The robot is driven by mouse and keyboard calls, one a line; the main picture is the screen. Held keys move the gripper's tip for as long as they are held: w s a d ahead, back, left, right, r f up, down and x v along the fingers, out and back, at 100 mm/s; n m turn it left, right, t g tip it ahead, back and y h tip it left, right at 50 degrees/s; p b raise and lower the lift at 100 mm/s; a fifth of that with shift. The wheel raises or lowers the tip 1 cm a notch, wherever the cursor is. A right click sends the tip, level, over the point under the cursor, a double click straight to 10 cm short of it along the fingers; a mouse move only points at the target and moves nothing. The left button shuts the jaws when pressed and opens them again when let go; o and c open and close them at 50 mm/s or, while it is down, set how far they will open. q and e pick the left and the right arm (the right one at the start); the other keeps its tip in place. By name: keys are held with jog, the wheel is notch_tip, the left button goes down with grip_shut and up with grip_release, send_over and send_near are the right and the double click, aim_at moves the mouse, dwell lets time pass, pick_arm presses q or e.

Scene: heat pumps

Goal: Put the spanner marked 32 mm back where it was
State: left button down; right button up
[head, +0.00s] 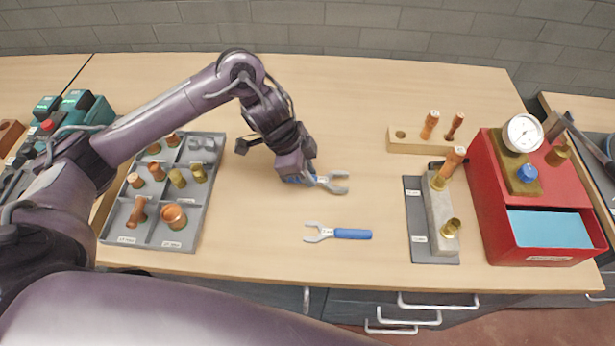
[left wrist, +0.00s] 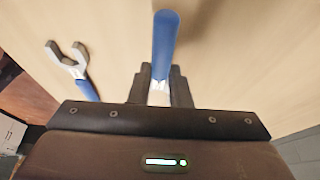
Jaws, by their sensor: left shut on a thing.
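Two open-ended spanners with blue handles and grey heads show. One spanner (head: 333,182) is held in my left gripper (head: 303,176), its grey jaws pointing right over the middle of the table. In the left wrist view its blue handle (left wrist: 165,42) runs up from between the shut fingers (left wrist: 158,88). The other spanner (head: 350,234) lies flat on the wood nearer the front edge, jaws to the left. It also shows at the left of the left wrist view (left wrist: 75,66). I cannot read the size marks on either. My right gripper is out of view.
A grey compartment tray (head: 192,232) with copper and brass fittings stands at left. At right are a grey mat (head: 414,210) with a block and fittings, a wooden holder (head: 415,146) and a red case (head: 482,190) with a gauge. The back middle of the table is clear.

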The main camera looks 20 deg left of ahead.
pick_arm(q)
jog(key=shift+f, duration=0.75)
jog(key=shift+f, duration=0.2)
jog(key=c, duration=1.3)
grip_release()
jog(key=shift+c, duration=0.2)
jog(key=shift+a+r, duration=0.15)
jog(key=shift+r, duration=0.4)
jog(key=p+v, duration=0.2)
jog(key=v, duration=0.9)
jog(key=shift+r, duration=0.15)
